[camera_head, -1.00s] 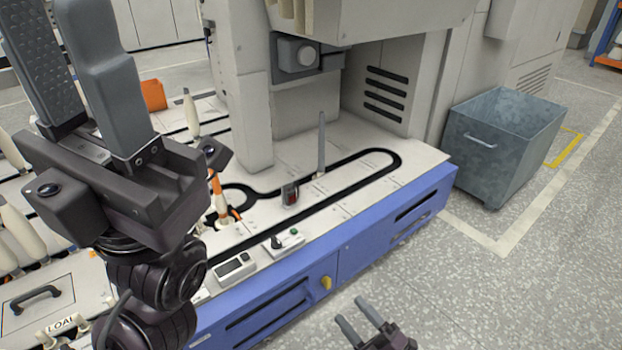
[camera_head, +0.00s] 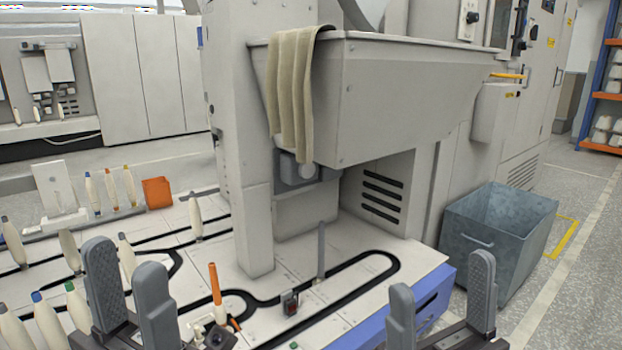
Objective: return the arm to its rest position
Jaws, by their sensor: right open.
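My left gripper (camera_head: 125,258) is at the lower left of the head view, fingers pointing up. Its two grey fingers stand apart with nothing gripped between them. Several bobbins show behind and beside it. My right gripper (camera_head: 441,271) is at the lower right, in front of the machine's blue edge. Its fingers are wide apart and empty, also pointing up. Most of both arms is below the picture.
A white machine deck (camera_head: 345,312) with a black looped track lies between the grippers. An orange-tipped bobbin (camera_head: 217,290) stands right of my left gripper. A grey metal bin (camera_head: 500,240) stands on the floor at right. A beige cloth (camera_head: 291,90) hangs from the hopper.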

